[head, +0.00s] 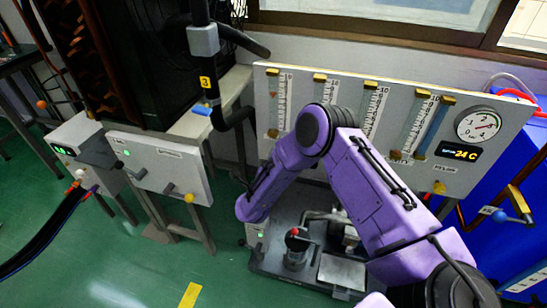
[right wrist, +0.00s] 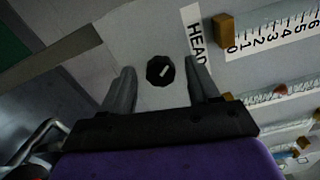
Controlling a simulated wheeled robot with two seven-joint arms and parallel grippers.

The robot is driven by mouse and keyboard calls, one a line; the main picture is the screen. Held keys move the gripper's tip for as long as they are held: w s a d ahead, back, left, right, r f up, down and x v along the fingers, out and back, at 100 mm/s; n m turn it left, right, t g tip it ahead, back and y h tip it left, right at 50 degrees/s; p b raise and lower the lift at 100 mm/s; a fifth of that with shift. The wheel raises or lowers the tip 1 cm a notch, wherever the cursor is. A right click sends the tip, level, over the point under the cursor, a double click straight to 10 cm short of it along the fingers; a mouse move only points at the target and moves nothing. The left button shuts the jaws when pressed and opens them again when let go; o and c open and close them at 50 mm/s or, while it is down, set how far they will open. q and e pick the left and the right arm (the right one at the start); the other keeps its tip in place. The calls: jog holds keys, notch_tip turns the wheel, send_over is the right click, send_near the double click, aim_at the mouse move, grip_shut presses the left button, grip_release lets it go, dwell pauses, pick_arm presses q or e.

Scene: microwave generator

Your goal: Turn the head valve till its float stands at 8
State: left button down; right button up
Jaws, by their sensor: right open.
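In the right wrist view the head valve is a small black faceted knob (right wrist: 161,71) with a white pointer mark on the pale panel. A HEAD label (right wrist: 195,35) stands beside it. My right gripper (right wrist: 160,66) is open, with one finger on each side of the knob; I cannot tell whether they touch it. The head scale (right wrist: 275,30) starts at 0 near a brown end block. In the head view the leftmost gauge tube (head: 281,100) is visible; its float reading is too small to tell. My purple right arm hides the knob and gripper there. My left gripper is not in view.
The grey panel (head: 345,85) carries several gauge tubes, a round dial (head: 478,124) and a display reading 24 C. A grey apparatus with a red knob (head: 295,232) stands below my arm. A blue cabinet (head: 520,170) is at right.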

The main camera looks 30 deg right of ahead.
jog(key=v, duration=0.8)
jog(key=shift+a, duration=0.3)
jog(key=shift+s, duration=0.1)
jog(key=s+a+f+n+g+y+p, duration=0.25)
jog(key=s+f+n+y, duration=0.7)
jog(key=n, duration=0.75)
jog(key=s+d+n+g+p, duration=0.2)
jog(key=s+n+g+p, duration=0.1)
jog(key=s, duration=0.8)
jog(key=s+d+n+g+p, duration=0.2)
jog(key=s+n+g+p, duration=0.1)
jog(key=s, duration=0.9)
jog(key=shift+y, duration=0.35)
